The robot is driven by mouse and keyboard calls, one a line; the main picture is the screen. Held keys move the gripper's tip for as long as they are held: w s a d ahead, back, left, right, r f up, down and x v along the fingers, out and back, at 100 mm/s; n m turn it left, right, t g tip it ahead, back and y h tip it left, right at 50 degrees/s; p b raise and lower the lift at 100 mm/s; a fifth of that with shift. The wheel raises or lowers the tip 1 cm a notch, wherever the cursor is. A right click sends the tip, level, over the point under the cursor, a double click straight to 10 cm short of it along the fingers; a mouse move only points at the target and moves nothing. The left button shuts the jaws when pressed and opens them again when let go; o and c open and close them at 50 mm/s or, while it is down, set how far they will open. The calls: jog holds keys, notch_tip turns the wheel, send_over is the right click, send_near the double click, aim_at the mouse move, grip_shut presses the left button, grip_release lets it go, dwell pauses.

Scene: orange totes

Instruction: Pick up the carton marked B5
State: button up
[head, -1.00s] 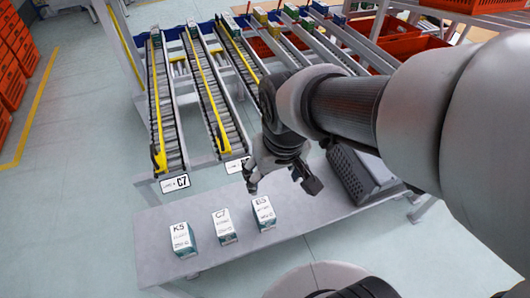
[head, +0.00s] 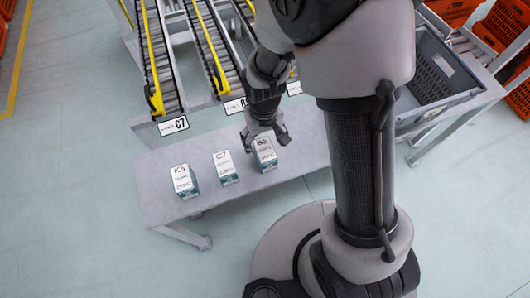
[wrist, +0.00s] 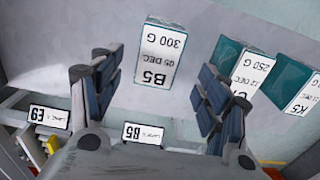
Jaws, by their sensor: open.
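The carton marked B5 (head: 264,153) stands on the grey table, the rightmost of three cartons in the head view. In the wrist view the B5 carton (wrist: 162,54) shows its white label upside down, beyond and between my fingers. My gripper (head: 266,138) is open and above the carton, close to its back edge. I cannot tell the exact height between fingertips and carton.
The C7 carton (head: 225,168) and K5 carton (head: 184,181) stand to the left on the same table (head: 160,206). Conveyor lanes (head: 163,62) with label plates end behind the table. A grey tote (head: 432,80) is at the right. Orange totes (head: 508,35) stand further right.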

aim_at(265, 154)
notch_tip(265, 154, down, 9)
jog(key=b, duration=0.3)
jog(key=shift+d+f, duration=0.1)
jog(key=shift+f, duration=0.05)
jog(key=c, duration=1.3)
jog(key=shift+r, duration=0.2)
